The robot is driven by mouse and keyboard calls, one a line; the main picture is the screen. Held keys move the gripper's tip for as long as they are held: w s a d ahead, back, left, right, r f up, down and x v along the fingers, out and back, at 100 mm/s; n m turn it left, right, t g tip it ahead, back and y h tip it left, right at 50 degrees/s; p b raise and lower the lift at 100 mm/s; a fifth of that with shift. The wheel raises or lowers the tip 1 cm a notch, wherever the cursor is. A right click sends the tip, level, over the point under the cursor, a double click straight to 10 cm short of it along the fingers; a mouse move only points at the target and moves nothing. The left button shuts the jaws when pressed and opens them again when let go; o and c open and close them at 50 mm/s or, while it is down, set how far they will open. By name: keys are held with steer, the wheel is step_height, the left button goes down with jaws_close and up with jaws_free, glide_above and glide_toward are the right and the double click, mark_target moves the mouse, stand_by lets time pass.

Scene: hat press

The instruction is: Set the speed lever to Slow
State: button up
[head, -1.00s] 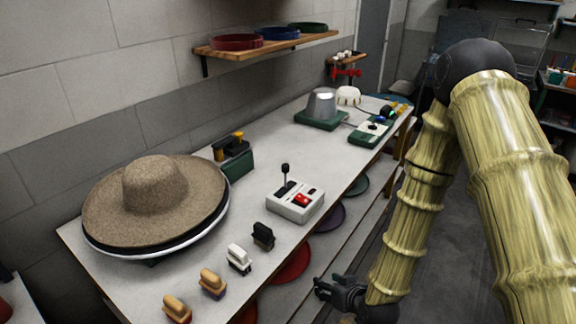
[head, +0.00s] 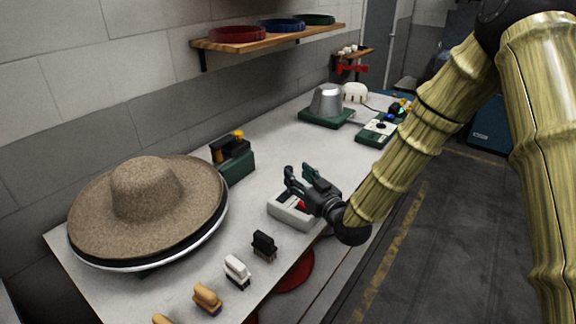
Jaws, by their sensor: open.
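The white control box (head: 287,211) stands near the front edge of the bench, with part of its red switch (head: 301,205) showing. My gripper (head: 300,172) is over this box, its dark fingers open and pointing up and to the left. The upright black lever seen on the box earlier is now hidden behind or between the fingers. I cannot tell whether the gripper touches it. No speed markings can be read.
Several brushes, including a black one (head: 264,245), line the front edge. A dark green box (head: 232,160) stands behind. A metal dome (head: 327,102) sits farther back. The bench middle is clear.

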mark_target(291, 170)
steer(key=shift+p+x, duration=0.6)
steer(key=shift+x, duration=2.15)
steer(key=shift+a, duration=0.15)
jaws_close()
